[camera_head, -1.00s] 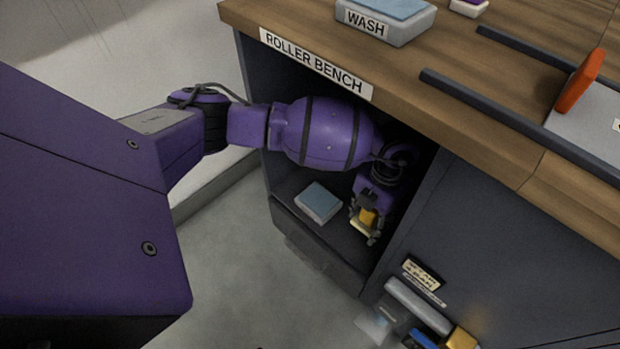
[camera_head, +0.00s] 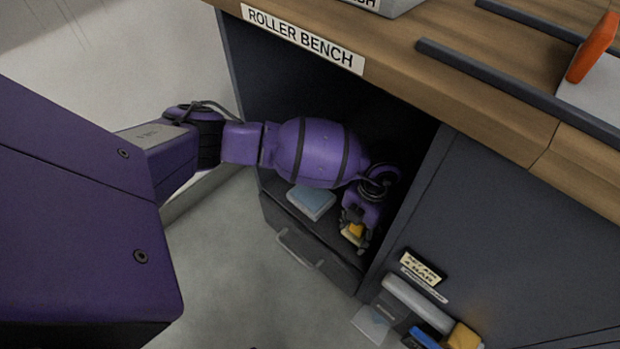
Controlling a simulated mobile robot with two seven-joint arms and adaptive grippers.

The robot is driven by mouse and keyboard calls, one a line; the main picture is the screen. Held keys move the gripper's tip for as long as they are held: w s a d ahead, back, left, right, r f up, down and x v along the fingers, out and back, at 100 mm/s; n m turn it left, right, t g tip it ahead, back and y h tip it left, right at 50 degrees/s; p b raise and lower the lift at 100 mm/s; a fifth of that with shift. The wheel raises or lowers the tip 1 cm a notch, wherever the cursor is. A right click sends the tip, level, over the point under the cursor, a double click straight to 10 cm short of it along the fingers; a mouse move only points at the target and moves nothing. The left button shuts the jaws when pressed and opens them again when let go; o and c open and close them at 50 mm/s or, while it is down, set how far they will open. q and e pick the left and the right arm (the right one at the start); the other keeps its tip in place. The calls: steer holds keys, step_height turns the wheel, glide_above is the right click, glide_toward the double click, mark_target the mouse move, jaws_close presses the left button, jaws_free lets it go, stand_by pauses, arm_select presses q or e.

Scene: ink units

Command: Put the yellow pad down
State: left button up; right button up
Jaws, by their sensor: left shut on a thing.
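The yellow pad (camera_head: 353,232) is small in the picture and partly hidden by the fingers that hold it. My left gripper (camera_head: 356,240) is shut on it, inside the open compartment of the roller bench, fingers pointing down. The pad is low, near the compartment floor; I cannot tell whether it touches. A blue-topped pad or block (camera_head: 311,201) lies on the compartment floor to the left of the gripper, apart from it. My right gripper is not in view.
The wooden bench top (camera_head: 480,100) overhangs the compartment. A drawer handle (camera_head: 298,249) is below. A closed dark panel (camera_head: 500,220) stands to the right. A holder with a white roll (camera_head: 415,302), a blue item and a yellow block (camera_head: 463,337) is at the lower right.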

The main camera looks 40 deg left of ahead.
arm_select(q)
steer(key=shift+f, duration=0.2)
steer(key=shift+w, duration=0.1)
steer(key=shift+f, duration=0.4)
steer(key=shift+f, duration=0.1)
steer(key=o, duration=1.1)
steer(key=shift+f, duration=0.1)
